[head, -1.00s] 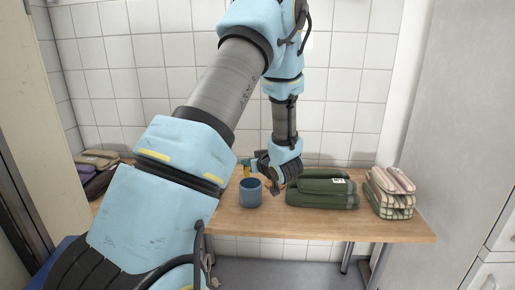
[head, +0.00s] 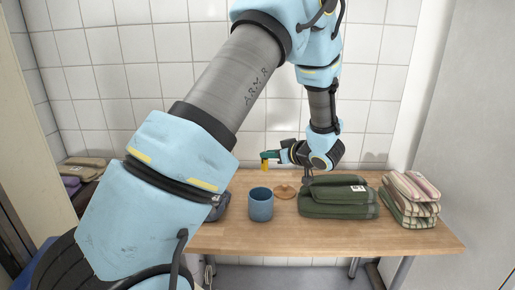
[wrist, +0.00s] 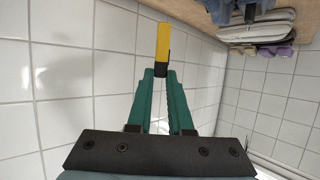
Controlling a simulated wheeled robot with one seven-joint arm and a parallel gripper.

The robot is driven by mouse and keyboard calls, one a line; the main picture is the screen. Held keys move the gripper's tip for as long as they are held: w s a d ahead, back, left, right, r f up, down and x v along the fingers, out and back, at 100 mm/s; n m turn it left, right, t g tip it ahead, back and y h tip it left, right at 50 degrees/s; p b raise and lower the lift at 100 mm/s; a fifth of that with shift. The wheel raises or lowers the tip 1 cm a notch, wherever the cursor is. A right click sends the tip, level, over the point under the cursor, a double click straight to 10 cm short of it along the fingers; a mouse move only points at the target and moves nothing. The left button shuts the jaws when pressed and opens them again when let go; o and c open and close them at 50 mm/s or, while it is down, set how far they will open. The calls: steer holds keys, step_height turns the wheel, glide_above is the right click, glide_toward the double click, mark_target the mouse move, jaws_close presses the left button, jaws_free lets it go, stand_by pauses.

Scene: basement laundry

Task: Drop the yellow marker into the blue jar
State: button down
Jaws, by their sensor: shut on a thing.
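The blue jar (head: 260,204) stands upright on the wooden table, its open mouth facing up. My gripper (head: 267,155) is above and slightly behind the jar in the head view, pointing left. Its green fingers (wrist: 160,78) are shut on the yellow marker (wrist: 163,43), which sticks out past the fingertips with a dark end in the grip. In the head view the marker (head: 265,166) is a small yellow piece hanging below the fingertips, apart from the jar. The jar's inside bottom is hidden.
Dark green folded cloth (head: 338,197) lies right of the jar, with striped folded cloths (head: 409,199) further right. A small tan thing (head: 285,192) lies just behind the jar. A dark blue item (head: 217,207) sits at its left, partly behind my arm. The table front (head: 320,238) is clear.

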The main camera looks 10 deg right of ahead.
mark_target(267, 169)
steer(key=f+b, duration=0.1)
steer(key=f, duration=0.1)
steer(key=f+b, duration=0.4)
steer(key=shift+w+a, duration=0.25)
steer(key=shift+w, duration=0.15)
steer(key=c, duration=0.8)
jaws_free()
steer(key=shift+o, duration=0.2)
steer(key=shift+s+d, duration=0.1)
steer(key=b+v, duration=0.2)
steer(key=v, duration=0.8)
steer(key=shift+s+r, duration=0.15)
steer(key=shift+s, duration=0.1)
steer(key=shift+d, duration=0.1)
